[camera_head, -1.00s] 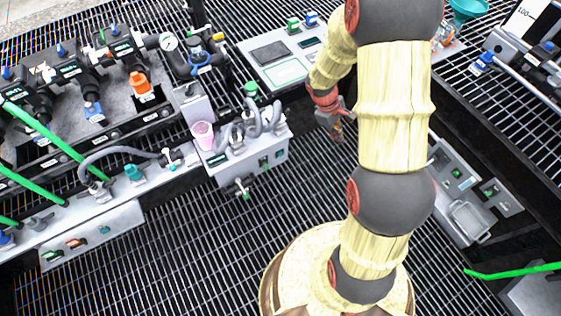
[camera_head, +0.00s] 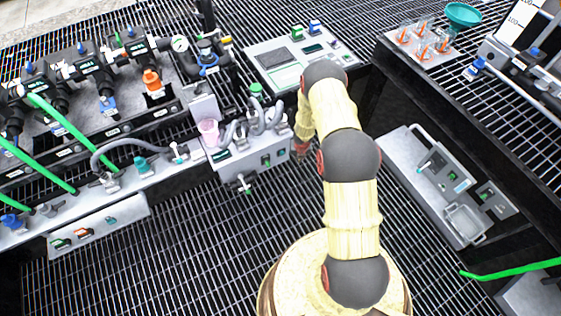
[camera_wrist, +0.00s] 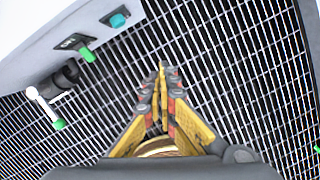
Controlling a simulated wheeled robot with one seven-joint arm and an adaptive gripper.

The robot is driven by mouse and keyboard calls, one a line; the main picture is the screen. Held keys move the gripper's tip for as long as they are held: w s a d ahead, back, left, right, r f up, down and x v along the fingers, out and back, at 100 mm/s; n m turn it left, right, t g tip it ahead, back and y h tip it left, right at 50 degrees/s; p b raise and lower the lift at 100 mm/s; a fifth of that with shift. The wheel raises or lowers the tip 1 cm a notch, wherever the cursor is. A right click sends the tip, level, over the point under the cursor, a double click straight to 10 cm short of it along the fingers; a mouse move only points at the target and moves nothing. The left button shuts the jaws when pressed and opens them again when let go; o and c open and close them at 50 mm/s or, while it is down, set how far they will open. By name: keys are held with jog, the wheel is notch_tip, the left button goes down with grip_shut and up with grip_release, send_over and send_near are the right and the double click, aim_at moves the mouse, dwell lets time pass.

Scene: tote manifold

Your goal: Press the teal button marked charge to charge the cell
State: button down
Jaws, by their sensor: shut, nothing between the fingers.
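A teal button (camera_wrist: 119,20) sits on a dark plate on the front face of a pale grey box (camera_wrist: 60,35); no marking on it is readable. Beside it on the same face is a green-tipped switch (camera_wrist: 88,56) with a dark label. The same box (camera_head: 245,168) stands at centre left in the head view, with the small teal button (camera_head: 282,153) near its right end. My gripper (camera_wrist: 162,72) is shut and empty over the floor grating, in front of the box and apart from the button. In the head view my gripper (camera_head: 300,150) is mostly hidden by my arm.
A black fitting with a white, green-tipped lever (camera_wrist: 46,108) juts from the box below the switch. A flat panel unit (camera_head: 295,60) stands behind. The grating before the box is clear.

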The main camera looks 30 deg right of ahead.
aim_at(283, 153)
jog(key=a+n, duration=0.1)
jog(key=w+a+n, duration=0.1)
jog(key=n, duration=0.1)
jog(key=a+n+y, duration=0.1)
jog(key=n, duration=0.1)
jog(key=shift+w+r, duration=0.25)
jog(key=w+f+b, duration=0.3)
jog(key=w+f, duration=0.3)
jog(key=f, duration=0.3)
jog(key=shift+w+f, duration=0.15)
jog(key=shift+f, duration=0.2)
jog(key=shift+a, duration=0.1)
dwell(0.3)
